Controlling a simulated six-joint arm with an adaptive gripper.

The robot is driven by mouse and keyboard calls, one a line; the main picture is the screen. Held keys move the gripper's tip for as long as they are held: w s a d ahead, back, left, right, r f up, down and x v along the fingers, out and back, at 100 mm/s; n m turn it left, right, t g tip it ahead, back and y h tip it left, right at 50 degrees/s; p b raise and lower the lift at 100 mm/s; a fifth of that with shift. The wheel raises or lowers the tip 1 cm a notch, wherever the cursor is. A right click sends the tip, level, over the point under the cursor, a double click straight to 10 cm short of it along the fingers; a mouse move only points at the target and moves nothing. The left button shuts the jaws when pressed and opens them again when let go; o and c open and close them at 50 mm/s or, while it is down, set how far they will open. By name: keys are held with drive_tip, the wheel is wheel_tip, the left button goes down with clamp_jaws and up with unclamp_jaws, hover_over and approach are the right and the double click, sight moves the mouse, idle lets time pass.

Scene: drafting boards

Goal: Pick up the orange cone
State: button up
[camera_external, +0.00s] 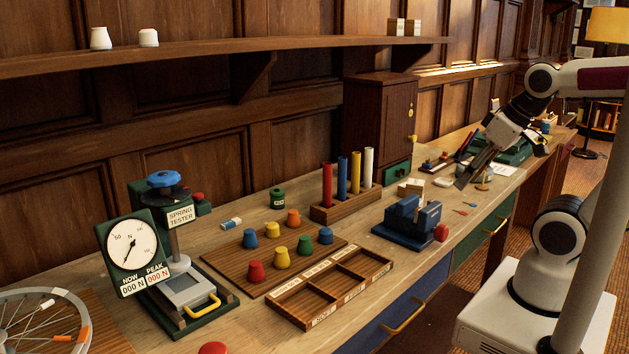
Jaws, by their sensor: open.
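The orange cone (293,217) stands upright at the back of a flat brown board (228,258) on the bench, among several other cones. A yellow cone (272,229) is beside it, a blue cone (250,238) to the left, and another blue cone (325,236) to the front right. A yellow cone (281,257) and a red cone (255,271) stand nearer the front. My gripper (466,181) is open, pointing down and left above the bench far to the right of the cones. I see nothing between its fingers.
A wooden compartment tray (343,289) lies in front of the board. A rack (347,206) of coloured rods stands behind right. A blue vise (407,221) lies between the cones and my gripper. The spring tester (180,270) stands left. A shelf (200,53) runs above.

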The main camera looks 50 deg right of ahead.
drive_tip(key=shift+w, duration=0.15)
drive_tip(key=w+r+n+t, duration=0.1)
drive_tip(key=w+n+t, duration=0.15)
drive_tip(key=w, duration=1.35)
drive_tip(key=w+a+f+n+t+y, duration=0.1)
drive_tip(key=w+a, duration=0.2)
drive_tip(key=w, duration=0.3)
drive_tip(key=w+a+f+n+t+y, duration=0.1)
drive_tip(key=w+a+f+n, duration=0.1)
drive_tip(key=w+a, duration=0.2)
drive_tip(key=w+a+f+n+t+y, duration=0.1)
drive_tip(key=w+a, duration=0.3)
drive_tip(key=w, duration=0.4)
drive_tip(key=shift+w+a+f+n+t, duration=0.1)
drive_tip(key=shift+w+f+n+t, duration=0.15)
drive_tip(key=shift+n+t, duration=0.1)
drive_tip(key=m+t+y, duration=0.1)
drive_tip(key=m+y, duration=0.1)
approach(293, 218)
drive_tip(key=w, duration=0.3)
drive_tip(key=shift+w+r, duration=0.15)
drive_tip(key=shift+r, duration=0.15)
drive_tip(key=shift+s+d+f+m, duration=0.2)
drive_tip(key=shift+d+f+m, duration=0.2)
drive_tip(key=shift+f, duration=0.2)
drive_tip(key=shift+w+a, duration=0.1)
drive_tip(key=shift+x, duration=1.2)
